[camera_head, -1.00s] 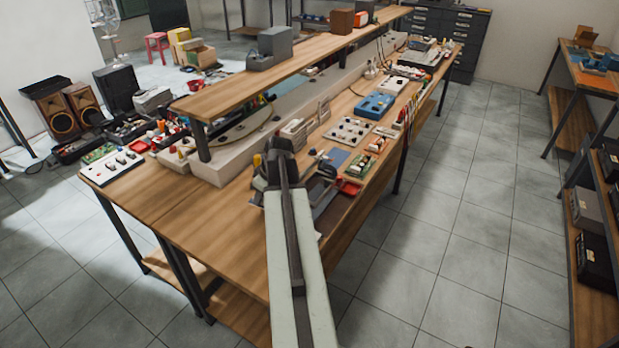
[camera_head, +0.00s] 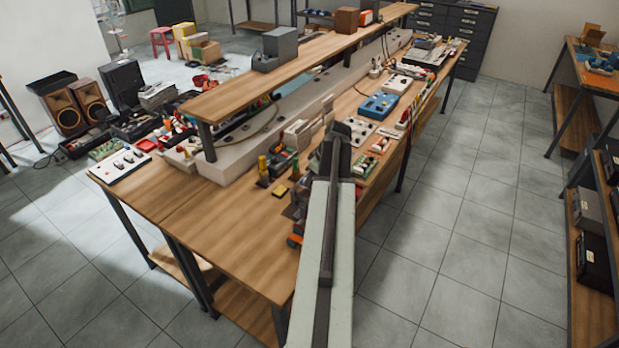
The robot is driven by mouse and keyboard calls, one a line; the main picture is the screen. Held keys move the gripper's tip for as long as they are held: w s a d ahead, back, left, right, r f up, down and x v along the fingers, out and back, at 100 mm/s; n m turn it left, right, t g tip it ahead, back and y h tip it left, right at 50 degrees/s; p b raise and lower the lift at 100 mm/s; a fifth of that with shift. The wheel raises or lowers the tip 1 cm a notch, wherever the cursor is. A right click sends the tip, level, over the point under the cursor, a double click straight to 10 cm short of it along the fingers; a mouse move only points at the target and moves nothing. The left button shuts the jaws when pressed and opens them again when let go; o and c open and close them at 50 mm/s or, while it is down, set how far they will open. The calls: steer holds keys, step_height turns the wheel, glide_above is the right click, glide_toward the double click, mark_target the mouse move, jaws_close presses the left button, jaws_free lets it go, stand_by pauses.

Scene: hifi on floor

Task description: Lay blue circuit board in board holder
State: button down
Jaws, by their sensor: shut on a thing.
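My arm (camera_head: 328,235) reaches up from the bottom centre across the workbench (camera_head: 215,225). Its dark far joint (camera_head: 337,133) is above the right part of the bench. My gripper cannot be made out; the arm hides what is behind and below it. I cannot make out the blue circuit board or the board holder in this view. Dark parts with an orange bit (camera_head: 295,240) show just left of the arm near the bench's front edge; I cannot tell what they are.
Yellow-topped tools (camera_head: 263,170), a white knobbed panel (camera_head: 121,167) and a blue instrument (camera_head: 377,106) are on the bench. A raised shelf (camera_head: 290,75) runs along it. The bench's near left top is bare. Tiled floor (camera_head: 440,220) is open to the right.

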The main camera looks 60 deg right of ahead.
steer(key=shift+f+b, duration=2.75)
steer(key=shift+b, duration=0.05)
steer(key=shift+f, duration=0.2)
steer(key=c, duration=0.9)
jaws_free()
steer(key=shift+s, duration=0.1)
steer(key=shift+r, duration=0.1)
step_height(320, 180, up, 6)
steer(key=p, duration=0.6)
